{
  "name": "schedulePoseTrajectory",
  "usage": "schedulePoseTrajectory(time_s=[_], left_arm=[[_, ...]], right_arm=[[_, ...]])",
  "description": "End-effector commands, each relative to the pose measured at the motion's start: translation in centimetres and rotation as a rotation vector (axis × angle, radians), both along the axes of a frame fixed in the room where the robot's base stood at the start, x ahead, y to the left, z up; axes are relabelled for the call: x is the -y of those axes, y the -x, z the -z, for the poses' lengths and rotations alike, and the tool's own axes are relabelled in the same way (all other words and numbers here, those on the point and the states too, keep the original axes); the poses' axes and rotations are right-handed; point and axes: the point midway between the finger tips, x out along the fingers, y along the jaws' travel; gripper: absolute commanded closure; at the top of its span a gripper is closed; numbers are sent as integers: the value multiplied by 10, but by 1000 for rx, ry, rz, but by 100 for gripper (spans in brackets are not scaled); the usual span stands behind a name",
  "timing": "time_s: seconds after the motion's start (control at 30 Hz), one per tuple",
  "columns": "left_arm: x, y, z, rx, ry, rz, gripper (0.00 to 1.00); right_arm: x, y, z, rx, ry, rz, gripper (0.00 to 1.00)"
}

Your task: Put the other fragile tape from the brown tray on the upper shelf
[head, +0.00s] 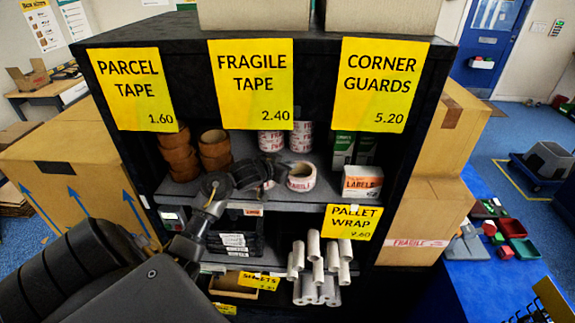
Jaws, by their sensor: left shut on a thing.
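My left gripper (268,171) reaches in from the left over the upper shelf (240,200). It is shut on a white roll of fragile tape with red print (301,178), at or just above the shelf surface; I cannot tell whether the roll touches it. More fragile tape rolls (301,137) stand stacked behind it, below the yellow fragile tape sign (251,80). A shallow brown tray-like box (232,289) sits low under the shelves; I cannot tell whether it is the brown tray. My right gripper is not in view.
Brown tape rolls (180,155) are stacked left of the gripper. A labels box (362,181) stands to the right, with green and white boxes (342,148) behind. White wrap rolls (318,270) lie below. Large cartons (75,180) flank the shelf unit.

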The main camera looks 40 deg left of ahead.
Motion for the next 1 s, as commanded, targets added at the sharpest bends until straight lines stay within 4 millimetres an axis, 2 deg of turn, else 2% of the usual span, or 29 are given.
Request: schedulePoseTrajectory(time_s=[0.07, 0.1, 0.27, 0.6, 0.67, 1.0], left_arm=[[0, 0, 2, 1, 0, 0, 100], [0, 0, 3, -1, 0, 0, 83], [0, 0, 2, -1, 0, 0, 63], [0, 0, -2, 1, -1, 0, 63], [0, 6, -2, 0, -3, 1, 63], [2, 69, -28, -1, -9, 2, 63]], right_arm=[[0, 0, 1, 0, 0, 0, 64], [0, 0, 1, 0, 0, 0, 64], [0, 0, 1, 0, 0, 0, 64], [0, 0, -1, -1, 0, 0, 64], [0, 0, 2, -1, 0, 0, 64], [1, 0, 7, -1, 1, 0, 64]])
